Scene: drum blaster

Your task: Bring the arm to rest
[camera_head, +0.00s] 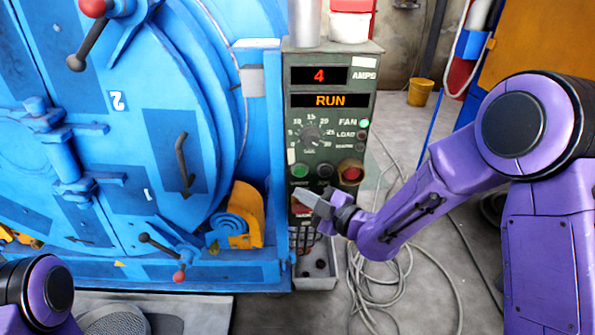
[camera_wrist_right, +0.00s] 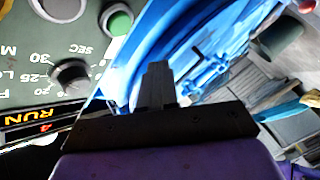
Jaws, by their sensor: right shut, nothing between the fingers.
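My right arm comes in from the right in the head view, and its gripper (camera_head: 312,200) is in front of the lower part of the green control panel (camera_head: 345,230). Its fingers are together and empty, pointing left; they also show closed in the right wrist view (camera_wrist_right: 157,85). I cannot tell whether they touch the panel. The panel display reads 4 AMPS and RUN. A green button (camera_head: 300,171) and a red button (camera_head: 351,171) sit just above the gripper. My left arm shows only as a purple joint at the lower left; its gripper is out of view.
The blue blaster door (camera_head: 140,110) with red-knobbed handles (camera_head: 92,8) fills the left. Grey cables (camera_head: 400,255) lie loose on the floor under my right arm. A yellow bucket (camera_head: 420,92) stands behind. A small grey tray (camera_head: 316,277) is below the panel.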

